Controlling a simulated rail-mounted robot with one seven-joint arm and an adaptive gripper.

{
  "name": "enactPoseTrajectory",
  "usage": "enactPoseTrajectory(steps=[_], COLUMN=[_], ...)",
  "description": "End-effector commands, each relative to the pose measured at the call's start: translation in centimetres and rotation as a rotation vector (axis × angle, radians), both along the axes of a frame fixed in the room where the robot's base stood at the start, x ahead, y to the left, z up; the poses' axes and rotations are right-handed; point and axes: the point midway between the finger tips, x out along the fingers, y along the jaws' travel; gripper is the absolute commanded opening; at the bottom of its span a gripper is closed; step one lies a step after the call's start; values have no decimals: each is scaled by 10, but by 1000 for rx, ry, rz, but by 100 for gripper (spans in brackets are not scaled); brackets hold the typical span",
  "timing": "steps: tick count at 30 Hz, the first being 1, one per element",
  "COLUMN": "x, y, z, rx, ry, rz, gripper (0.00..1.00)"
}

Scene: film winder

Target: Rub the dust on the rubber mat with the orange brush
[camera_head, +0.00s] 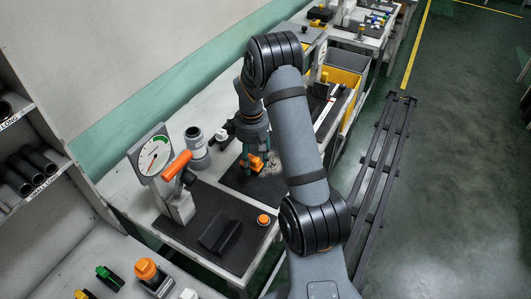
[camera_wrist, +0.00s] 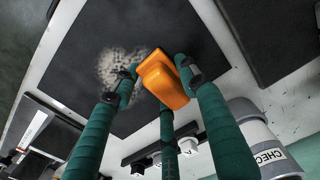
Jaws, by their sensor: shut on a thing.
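The orange brush (camera_wrist: 166,82) is held between the fingers of my gripper (camera_wrist: 155,75), over the dark rubber mat (camera_wrist: 85,35). The brush also shows in the head view (camera_head: 251,162), under my gripper (camera_head: 253,150). A pale speckled dust patch (camera_wrist: 118,68) lies on the mat, beside the brush and partly behind one finger in the wrist view. In the head view the dust (camera_head: 271,164) shows just right of the brush. I cannot tell whether the bristles touch the mat.
A white canister (camera_head: 195,142) stands left of my gripper; it shows labelled in the wrist view (camera_wrist: 262,138). A dial gauge (camera_head: 151,155) with an orange lever (camera_head: 177,165) stands nearer on another mat. A yellow bin (camera_head: 340,77) stands beyond my arm.

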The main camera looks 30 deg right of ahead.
Motion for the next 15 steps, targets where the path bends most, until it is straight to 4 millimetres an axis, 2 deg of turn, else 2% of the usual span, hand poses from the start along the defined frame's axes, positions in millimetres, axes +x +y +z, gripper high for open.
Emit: enactPoseTrajectory(steps=[3,15], x=[-1,0], y=[1,4], z=[14,48], rx=[1,1], ry=[3,4], rz=[0,6], gripper=[22,22])
